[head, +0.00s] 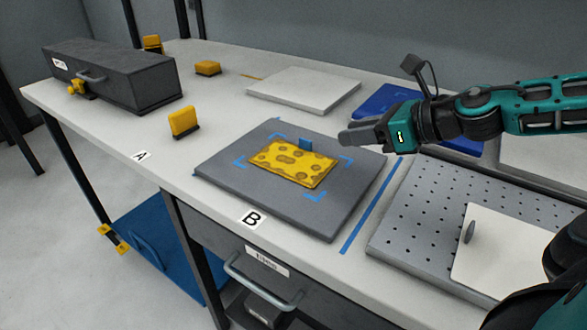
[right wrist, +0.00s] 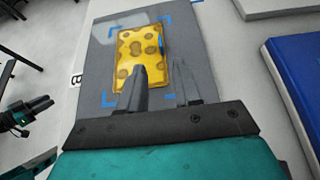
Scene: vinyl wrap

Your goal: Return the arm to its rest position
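My right gripper (head: 352,133) reaches in from the right, above the far right edge of the grey panel (head: 225,168). Its two fingers (right wrist: 158,92) stand apart with nothing seen between them. A yellow sheet with brown spots (head: 290,162) lies on the panel inside blue corner marks; it also shows beyond the fingers in the right wrist view (right wrist: 140,55). A small blue tab (head: 306,144) stands at the sheet's far edge. My left gripper (right wrist: 22,116) shows small and dark at the left of the right wrist view; its finger opening is unclear.
A dark box (head: 120,75) and several yellow-topped blocks (head: 183,121) are on the table's left part. A pale slab (head: 300,90) and a blue item (head: 385,100) lie behind. A perforated plate (head: 410,215) bears a white sheet (head: 500,255) at right. A drawer handle (head: 262,290) juts out in front.

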